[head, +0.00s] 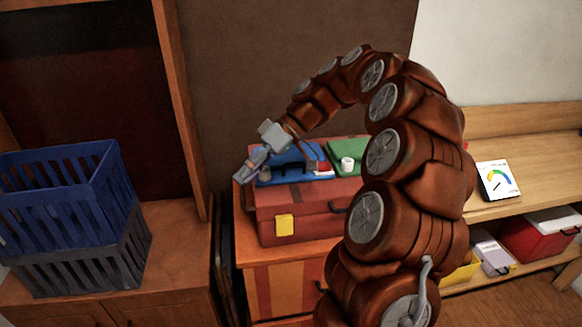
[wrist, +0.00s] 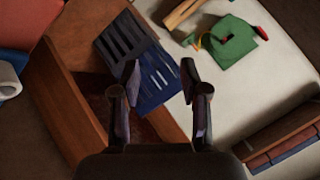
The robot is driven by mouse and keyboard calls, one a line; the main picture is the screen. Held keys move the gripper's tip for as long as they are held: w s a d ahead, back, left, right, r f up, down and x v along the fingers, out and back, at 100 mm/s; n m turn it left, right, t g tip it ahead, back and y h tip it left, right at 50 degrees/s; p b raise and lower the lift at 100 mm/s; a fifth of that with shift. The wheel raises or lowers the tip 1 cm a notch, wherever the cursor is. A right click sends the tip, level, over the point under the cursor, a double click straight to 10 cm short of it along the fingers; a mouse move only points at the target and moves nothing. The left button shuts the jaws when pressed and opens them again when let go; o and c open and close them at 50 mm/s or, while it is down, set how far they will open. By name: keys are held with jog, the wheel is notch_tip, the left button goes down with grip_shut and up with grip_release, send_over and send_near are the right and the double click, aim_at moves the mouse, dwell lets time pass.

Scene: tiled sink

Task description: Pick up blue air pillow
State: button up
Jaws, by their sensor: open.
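I cannot pick out a blue air pillow with certainty. In the head view a blue object (head: 295,153) lies on top of a red toolbox (head: 305,215), partly hidden by my gripper (head: 243,176). My gripper is at the toolbox's upper left edge, pointing down and left; I cannot tell whether it touches anything. In the wrist view my gripper (wrist: 160,68) is open, with nothing held between its fingers. A blue slatted piece (wrist: 158,83) shows beyond and between the fingers, beside a dark slatted piece (wrist: 124,38).
A green object (head: 348,152) with a small white item (head: 347,164) sits on the toolbox's right. A blue crate (head: 60,195) in a grey crate (head: 90,262) stands left. A wooden upright (head: 180,105) rises between. A wooden bench (head: 525,150) holds a gauge card (head: 497,180) at right.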

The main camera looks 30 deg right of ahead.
aim_at(289, 164)
jog(key=w+d+f+t, duration=0.1)
jog(key=d, duration=0.6)
jog(key=w+d+f+n+t, duration=0.1)
jog(key=w+d+f+t, duration=0.1)
jog(key=d, duration=0.5)
jog(key=w+d+f+t+b, duration=0.1)
jog(key=d+t, duration=0.1)
jog(key=d, duration=0.5)
jog(key=shift+w+d+f+y, duration=0.2)
jog(key=shift+d+y, duration=0.15)
jog(key=shift+y, duration=0.05)
jog(key=shift+p+x, duration=0.85)
jog(key=shift+x, duration=1.05)
jog(key=shift+p+x, duration=0.7)
jog(key=shift+x, duration=1.25)
jog(key=shift+d+f, duration=0.1)
jog(key=shift+f, duration=0.05)
grip_shut()
